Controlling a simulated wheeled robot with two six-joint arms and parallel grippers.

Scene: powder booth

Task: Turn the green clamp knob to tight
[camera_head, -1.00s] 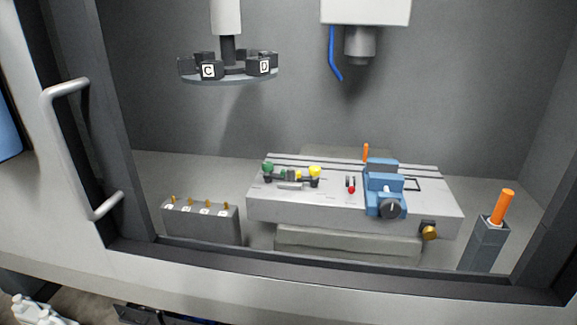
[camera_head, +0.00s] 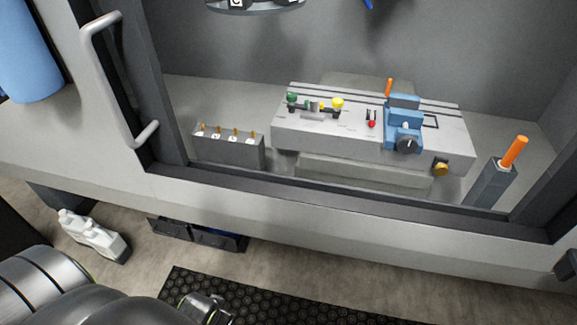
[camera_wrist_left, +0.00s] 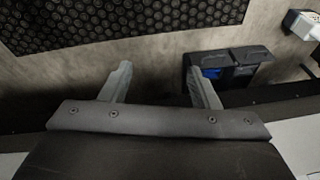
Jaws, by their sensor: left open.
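The green clamp knob (camera_head: 291,97) stands at the left end of the machine table (camera_head: 440,150) inside the booth, in the head view. A yellow knob (camera_head: 337,103) stands to its right on the same table. My left gripper (camera_wrist_left: 158,85) shows in the left wrist view, its two fingers apart with nothing between them. It hangs over the floor outside the booth, well away from the green knob. My right gripper is not in view.
A blue vise (camera_head: 403,125) and a red-tipped lever (camera_head: 372,123) share the table. A grey holder block (camera_head: 230,150) stands to the left. An orange handle (camera_head: 514,152) rises from a post at the right. The booth's front sill (camera_head: 330,195) and door handle (camera_head: 97,80) edge the opening.

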